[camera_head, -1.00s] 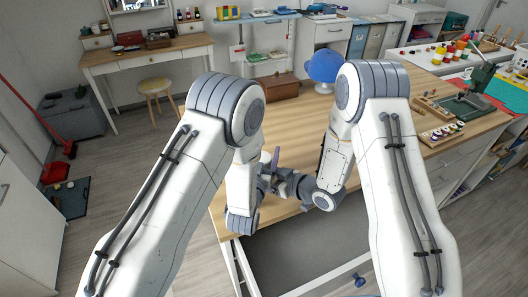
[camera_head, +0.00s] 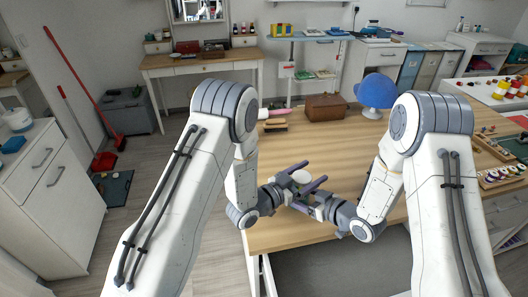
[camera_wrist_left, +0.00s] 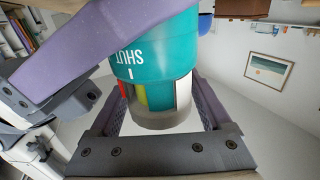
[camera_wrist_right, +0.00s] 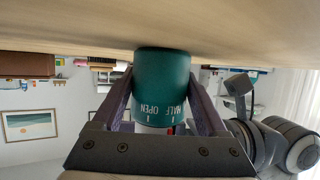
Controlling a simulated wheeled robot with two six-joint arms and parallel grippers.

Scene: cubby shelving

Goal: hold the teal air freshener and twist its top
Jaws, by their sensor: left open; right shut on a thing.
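The wooden table (camera_head: 330,150) is clear behind the grippers. Farther back are a brush (camera_head: 276,125), a brown box (camera_head: 325,106) and a blue round object (camera_head: 376,91). A tray with small items (camera_head: 500,176) lies at the right. An open drawer (camera_head: 335,263) shows below the front edge.

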